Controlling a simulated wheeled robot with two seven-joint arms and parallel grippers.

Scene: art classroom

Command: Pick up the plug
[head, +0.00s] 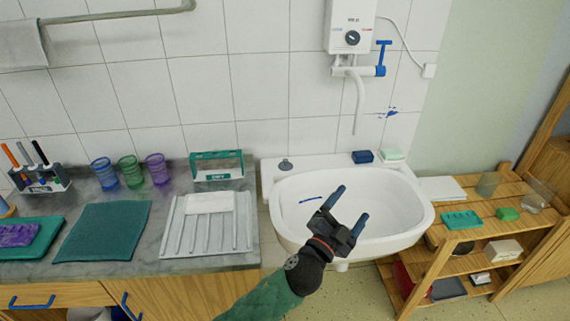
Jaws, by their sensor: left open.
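A small dark grey round piece that looks like the plug (285,164) sits on the back left ledge of the white sink (420,208). My left gripper (349,206) is open and empty, with its two blue fingers apart. In the picture it lies over the sink basin, to the right of and below the plug, and is not touching it. The gripper hides part of the basin. A thin blue mark or strip (310,199) shows in the basin at the left. My right gripper is out of view.
A blue block (362,157) and a soap-like bar (391,155) sit on the ledge's right. A water heater (350,28) with a spout (359,105) hangs above. A ribbed drainboard (180,240) lies on the left counter; a wooden shelf (415,277) stands right.

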